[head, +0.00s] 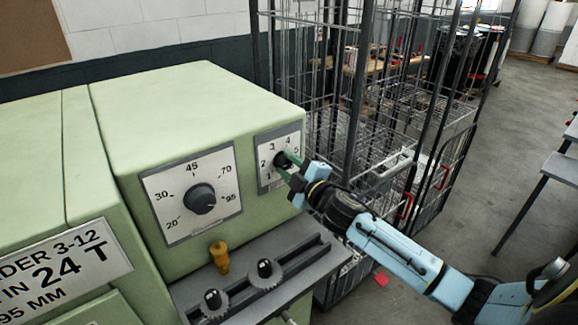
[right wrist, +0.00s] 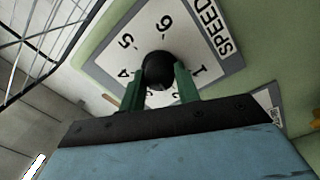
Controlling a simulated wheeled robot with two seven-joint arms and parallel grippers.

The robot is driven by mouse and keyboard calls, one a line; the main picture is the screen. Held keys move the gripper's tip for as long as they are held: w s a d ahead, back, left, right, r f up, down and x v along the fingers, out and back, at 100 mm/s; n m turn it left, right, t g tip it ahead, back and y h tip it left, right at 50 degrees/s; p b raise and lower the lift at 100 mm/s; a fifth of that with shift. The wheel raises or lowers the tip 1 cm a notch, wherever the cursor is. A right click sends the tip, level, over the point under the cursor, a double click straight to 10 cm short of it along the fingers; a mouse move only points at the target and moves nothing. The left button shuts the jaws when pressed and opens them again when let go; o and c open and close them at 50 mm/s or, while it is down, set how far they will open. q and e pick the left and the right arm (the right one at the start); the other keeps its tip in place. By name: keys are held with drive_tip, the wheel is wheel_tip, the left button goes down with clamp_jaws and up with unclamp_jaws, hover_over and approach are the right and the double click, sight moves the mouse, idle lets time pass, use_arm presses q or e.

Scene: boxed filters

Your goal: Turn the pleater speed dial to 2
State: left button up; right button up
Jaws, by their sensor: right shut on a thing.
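The pleater speed dial is a small black knob (head: 281,158) on a white plate (head: 265,176) at the right end of the green machine's front. In the right wrist view the plate (right wrist: 125,48) reads SPEED, with numbers from 1 to 6 around the black knob (right wrist: 158,68). My right gripper (head: 287,167) has its green fingers on either side of the knob and is shut on it. In the right wrist view the gripper (right wrist: 159,88) covers the lower part of the plate near 2 and 3. I cannot make out the knob's pointer. My left gripper is out of view.
A larger dial (head: 201,199), marked 20 to 95, sits left on the same green machine (head: 190,110). Below are a yellow knob (head: 219,257) and a grey slotted ledge (head: 250,265) with two black knobs. A wire cage trolley (head: 357,100) stands close behind my right gripper.

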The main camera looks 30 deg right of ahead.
drive_tip(key=shift+r, duration=0.2)
drive_tip(key=o, duration=0.9)
drive_tip(key=shift+c, duration=0.2)
drive_tip(key=shift+o, duration=0.6)
drive_tip(key=shift+w+f, duration=0.1)
drive_tip(key=shift+f, duration=0.05)
drive_tip(key=s+b, duration=0.2)
drive_tip(key=s, duration=1.1)
drive_tip(key=shift+s+d+f, duration=0.15)
drive_tip(key=shift+d+f, duration=0.05)
drive_tip(key=shift+d, duration=0.1)
